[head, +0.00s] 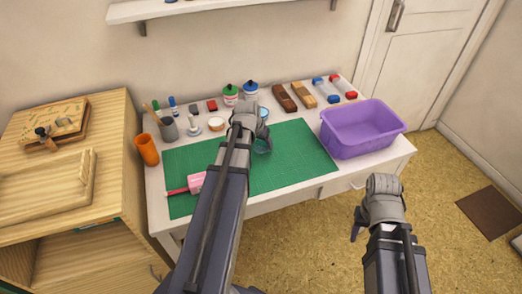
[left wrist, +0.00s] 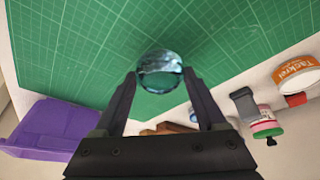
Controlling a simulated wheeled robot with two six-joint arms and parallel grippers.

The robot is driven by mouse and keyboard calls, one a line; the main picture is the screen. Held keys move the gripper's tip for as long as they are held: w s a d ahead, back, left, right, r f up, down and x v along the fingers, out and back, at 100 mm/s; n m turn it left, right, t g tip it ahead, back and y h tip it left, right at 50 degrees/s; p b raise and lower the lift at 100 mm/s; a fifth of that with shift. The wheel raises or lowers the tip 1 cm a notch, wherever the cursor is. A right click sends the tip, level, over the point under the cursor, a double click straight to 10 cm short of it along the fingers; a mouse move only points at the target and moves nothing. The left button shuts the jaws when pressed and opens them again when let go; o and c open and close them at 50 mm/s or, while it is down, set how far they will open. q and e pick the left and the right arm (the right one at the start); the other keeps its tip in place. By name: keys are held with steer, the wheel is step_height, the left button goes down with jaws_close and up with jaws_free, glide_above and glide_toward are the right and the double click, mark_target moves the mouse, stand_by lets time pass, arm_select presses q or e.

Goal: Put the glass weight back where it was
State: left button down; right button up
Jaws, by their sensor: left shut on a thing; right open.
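The glass weight (left wrist: 160,72) is a clear, blue-tinted round piece between the fingertips of my left gripper (left wrist: 160,80) in the left wrist view. The gripper is shut on it, over the green cutting mat (left wrist: 85,60). In the head view the weight (head: 262,147) shows partly beside my left gripper (head: 259,142), above the mat (head: 300,150); I cannot tell whether it touches the mat. My right gripper (head: 357,225) is open and empty, in front of the table at the right.
A purple tub (head: 362,142) stands at the table's right. Bottles, brown blocks (head: 284,98) and a small bluish round thing (head: 264,113) line the back. The mat's right part is clear.

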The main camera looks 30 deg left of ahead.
arm_select(q)
step_height(320, 180, down, 2)
steer(key=shift+f+b, duration=0.15)
steer(key=shift+b, duration=0.5)
arm_select(e)
step_height(320, 180, down, 2)
steer(key=shift+f, duration=0.1)
arm_select(q)
jaws_free()
steer(key=p+v, duration=1.1)
steer(key=v, duration=0.1)
arm_select(e)
step_height(320, 180, up, 11)
